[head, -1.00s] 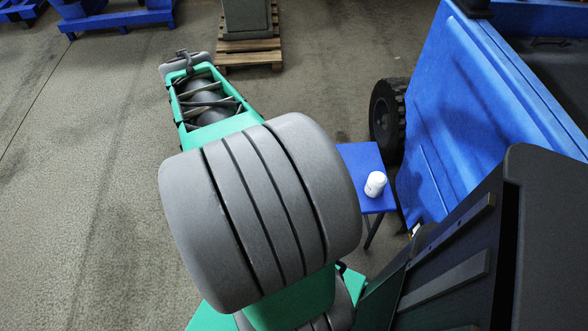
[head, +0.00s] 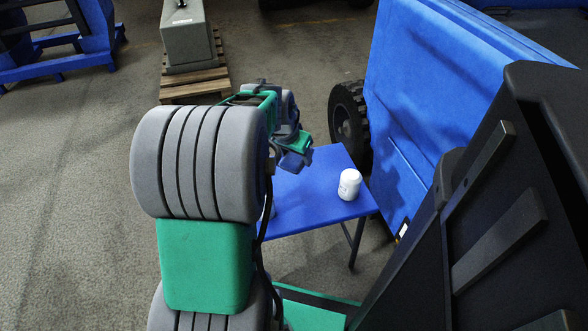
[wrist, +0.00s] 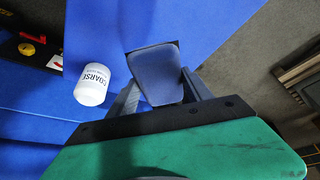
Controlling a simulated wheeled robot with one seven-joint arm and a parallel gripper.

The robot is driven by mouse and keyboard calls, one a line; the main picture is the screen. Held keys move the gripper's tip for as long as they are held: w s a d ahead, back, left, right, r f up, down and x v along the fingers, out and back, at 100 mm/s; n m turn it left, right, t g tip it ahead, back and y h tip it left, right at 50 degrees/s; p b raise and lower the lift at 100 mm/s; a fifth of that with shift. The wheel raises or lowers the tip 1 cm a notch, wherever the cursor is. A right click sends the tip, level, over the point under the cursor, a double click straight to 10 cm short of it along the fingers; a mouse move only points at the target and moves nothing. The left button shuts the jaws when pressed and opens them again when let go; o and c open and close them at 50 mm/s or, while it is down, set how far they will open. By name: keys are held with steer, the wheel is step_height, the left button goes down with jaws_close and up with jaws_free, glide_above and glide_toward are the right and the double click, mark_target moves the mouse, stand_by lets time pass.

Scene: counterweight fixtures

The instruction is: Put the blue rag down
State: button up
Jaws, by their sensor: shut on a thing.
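My gripper (wrist: 162,92) is shut on the blue rag (wrist: 157,74), a dull grey-blue folded piece between its two fingers in the wrist view. I cannot tell whether the rag touches the table.
A white canister (head: 349,184) stands on the table's right side; its label reads "COARSE" in the wrist view (wrist: 92,85). A large blue body with a black wheel (head: 349,124) stands beyond. A pallet (head: 195,87) carries a grey block.

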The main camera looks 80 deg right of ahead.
mark_target(294, 156)
steer(key=d+f, duration=0.1)
steer(key=f, duration=0.1)
steer(key=w+d+f+b, duration=0.1)
steer(key=d+f, duration=0.1)
steer(key=w+d+f+b, duration=0.1)
steer(key=d+f, duration=0.1)
steer(key=shift+d+f+b, duration=0.15)
steer(key=shift+f+b, duration=0.25)
steer(key=shift+f, duration=0.4)
steer(key=shift+d+f+b, duration=0.1)
steer(key=shift+f+b, duration=0.3)
steer(key=shift+f, duration=0.4)
steer(key=shift+f, duration=0.2)
steer(key=o, duration=1.2)
steer(key=shift+r, duration=0.1)
